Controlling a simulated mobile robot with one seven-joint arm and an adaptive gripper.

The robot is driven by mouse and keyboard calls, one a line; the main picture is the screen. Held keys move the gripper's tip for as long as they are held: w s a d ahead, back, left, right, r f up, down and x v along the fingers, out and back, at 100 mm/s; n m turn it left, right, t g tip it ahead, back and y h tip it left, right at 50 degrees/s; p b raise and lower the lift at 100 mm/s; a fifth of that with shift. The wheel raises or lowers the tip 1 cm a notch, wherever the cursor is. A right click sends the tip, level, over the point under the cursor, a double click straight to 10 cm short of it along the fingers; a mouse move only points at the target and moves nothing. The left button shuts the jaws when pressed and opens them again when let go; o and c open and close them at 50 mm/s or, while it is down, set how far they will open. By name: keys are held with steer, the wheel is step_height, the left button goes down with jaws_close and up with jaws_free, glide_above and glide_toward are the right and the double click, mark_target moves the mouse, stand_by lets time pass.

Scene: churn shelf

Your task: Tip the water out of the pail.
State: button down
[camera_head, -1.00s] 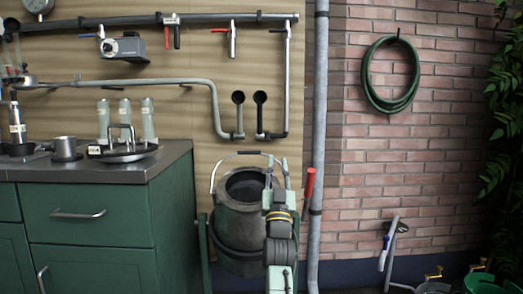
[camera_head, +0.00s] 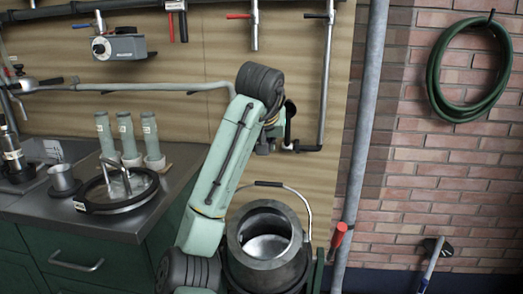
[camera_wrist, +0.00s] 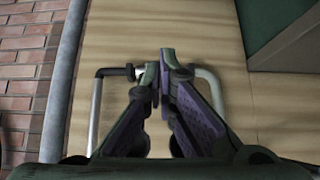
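The pail (camera_head: 262,262) is a grey metal vessel below my arm in the head view. Its mouth faces up toward the camera, and a pale, shiny surface shows inside. Its wire bail with a black grip (camera_head: 268,184) stands up over the mouth. My gripper (camera_head: 265,146) is above the pail, close to the wooden board, mostly hidden behind my arm. In the wrist view my gripper's fingertips (camera_wrist: 158,60) are almost together, with nothing visible between them. The pail does not show clearly there.
Pipes with a black elbow (camera_wrist: 98,74) lie just beyond my fingers. A red-handled lever (camera_head: 338,236) stands right of the pail. A green cabinet (camera_head: 90,264) with bottles, a lid and a cup stands left. A grey downpipe (camera_head: 365,120) and green hose (camera_head: 470,75) are right.

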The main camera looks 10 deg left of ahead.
steer(key=p+x, duration=0.2)
steer(key=x, duration=0.8)
steer(key=shift+s+f, duration=0.25)
steer(key=shift+s, duration=0.45)
steer(key=shift+s+f, duration=0.25)
steer(key=shift+s, duration=0.4)
steer(key=shift+s+f, duration=0.25)
steer(key=shift+s, duration=0.45)
steer(key=shift+s+f+b, duration=0.1)
steer(key=shift+b, duration=0.2)
